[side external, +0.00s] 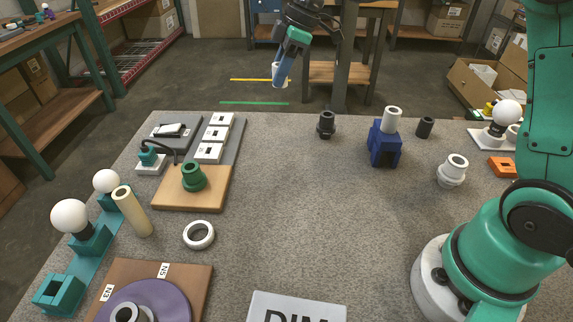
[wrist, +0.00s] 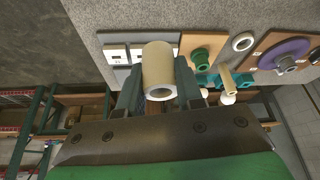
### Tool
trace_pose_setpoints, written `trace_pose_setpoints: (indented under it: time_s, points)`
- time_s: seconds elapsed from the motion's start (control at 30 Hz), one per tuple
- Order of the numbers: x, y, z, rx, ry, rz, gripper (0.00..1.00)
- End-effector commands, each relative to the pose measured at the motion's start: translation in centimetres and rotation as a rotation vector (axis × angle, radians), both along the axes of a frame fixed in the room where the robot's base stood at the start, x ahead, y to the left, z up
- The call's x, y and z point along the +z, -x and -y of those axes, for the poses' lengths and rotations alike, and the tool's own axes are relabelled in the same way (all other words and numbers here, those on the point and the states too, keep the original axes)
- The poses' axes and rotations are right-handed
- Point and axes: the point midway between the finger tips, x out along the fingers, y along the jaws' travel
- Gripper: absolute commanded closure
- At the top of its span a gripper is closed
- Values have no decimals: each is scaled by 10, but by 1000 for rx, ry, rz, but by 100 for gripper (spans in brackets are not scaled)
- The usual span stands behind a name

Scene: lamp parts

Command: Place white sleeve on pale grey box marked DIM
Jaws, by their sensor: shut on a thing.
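My gripper (side external: 284,66) is at the far side, high near the table's back edge in the side external view. It is shut on a white sleeve (side external: 280,79), a short hollow tube. In the wrist view the sleeve (wrist: 158,68) sits between the two fingers with its open end facing the camera. The pale grey box marked DIM (side external: 275,301) is at the near edge of the table, cut off by the bottom of the side external view. Its visible top carries only the lettering. The sleeve is far from it.
A blue block (side external: 385,148) with a white tube in it stands at the back right. A white ring (side external: 199,235) and purple disc (side external: 165,300) lie nearer. The middle of the table is clear.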

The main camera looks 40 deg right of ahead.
Motion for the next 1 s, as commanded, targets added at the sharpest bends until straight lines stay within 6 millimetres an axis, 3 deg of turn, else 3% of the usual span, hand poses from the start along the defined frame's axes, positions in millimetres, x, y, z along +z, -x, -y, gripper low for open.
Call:
trace_pose_setpoints:
  time_s: [0.1, 0.33, 0.47, 0.53, 0.67, 0.8, 1.0]
  points:
    - [20, 0, 0, 0, 0, 0, 100]
    - [42, 3, -10, 28, 0, 0, 100]
    - [55, 15, -45, 137, 1, 0, 100]
    - [64, 28, -75, 233, 2, -1, 100]
    - [85, 69, -136, 456, 4, -2, 100]
    - [106, 129, -191, 717, 4, -2, 100]
    - [129, 223, -233, 1072, 2, -2, 100]
